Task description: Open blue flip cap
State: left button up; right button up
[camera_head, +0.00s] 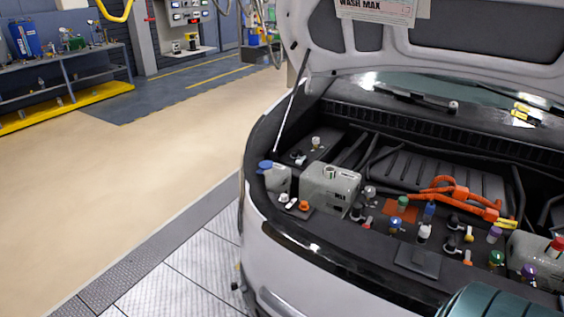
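A blue cap (265,165) sits on top of a pale reservoir (279,180) at the left front corner of the open engine bay. It looks wide and flat and covers the reservoir's top left part. At this size I cannot tell for certain whether its lid is fully down. Smaller blue caps also show further right, one on a white neck (396,223) and one taller blue piece (429,211).
The raised hood stands over the bay, held by a thin prop rod (292,105). Right of the reservoir are a grey box (330,188), several small coloured caps and orange cables (455,195). The car's front edge (290,240) borders the bay. Floor at left is clear up to a workbench (75,65).

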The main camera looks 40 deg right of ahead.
aim_at(264, 164)
jog(key=i+l+z, duration=0.15)
jog(key=i+z, duration=0.5)
jog(key=z, duration=0.25)
jog(key=i+z, duration=0.35)
jog(key=z, duration=0.15)
jog(key=i+j+z, duration=0.2)
jog(key=i+l, duration=0.05)
jog(key=l, duration=0.05)
